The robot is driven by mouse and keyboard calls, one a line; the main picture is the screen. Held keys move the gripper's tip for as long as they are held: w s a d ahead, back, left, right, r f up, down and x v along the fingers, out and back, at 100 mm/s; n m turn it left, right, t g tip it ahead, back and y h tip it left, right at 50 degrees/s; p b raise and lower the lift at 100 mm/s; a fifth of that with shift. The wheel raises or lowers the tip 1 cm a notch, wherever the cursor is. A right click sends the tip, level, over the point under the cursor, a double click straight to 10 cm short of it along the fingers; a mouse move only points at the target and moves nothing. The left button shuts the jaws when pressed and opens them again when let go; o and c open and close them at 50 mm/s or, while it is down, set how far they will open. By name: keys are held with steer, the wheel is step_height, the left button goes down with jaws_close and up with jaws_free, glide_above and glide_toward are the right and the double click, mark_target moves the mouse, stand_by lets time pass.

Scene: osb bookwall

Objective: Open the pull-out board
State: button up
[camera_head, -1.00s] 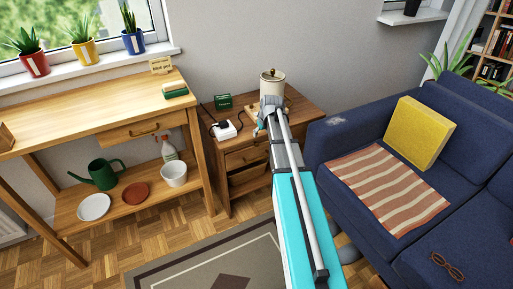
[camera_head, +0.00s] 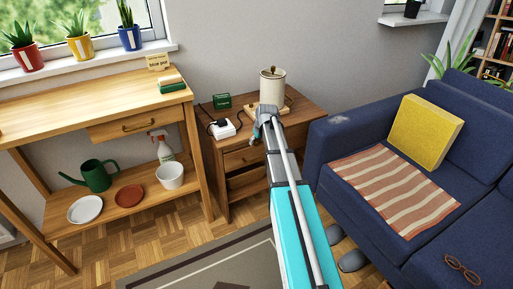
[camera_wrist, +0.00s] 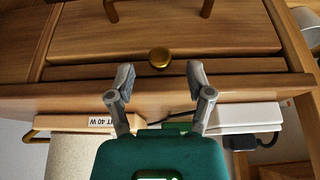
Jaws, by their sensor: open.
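The wooden side cabinet (camera_head: 222,160) stands between the workbench and the sofa. In the wrist view, the picture is turned over, with the tabletop low. A narrow strip that looks like the pull-out board's front (camera_wrist: 100,70) lies under the tabletop edge, flush as far as I can see. A round brass knob (camera_wrist: 160,57) sits at its middle. My gripper (camera_wrist: 160,84) is open and empty, its fingers on either side of the knob's line and apart from it. In the head view, my gripper (camera_head: 266,116) is over the cabinet's front edge, partly hidden by my arm.
On the cabinet top stand a cream canister (camera_head: 273,88), a white power adapter (camera_head: 222,129) and a small green box (camera_head: 221,101). The blue sofa (camera_head: 330,140) is close on the right. The wooden workbench (camera_head: 60,110) is on the left. A rug covers the floor in front.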

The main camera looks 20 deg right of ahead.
steer(key=shift+b+x, duration=0.6)
steer(key=shift+x, duration=0.3)
jaws_close()
steer(key=shift+a, duration=0.15)
steer(key=shift+s, duration=0.1)
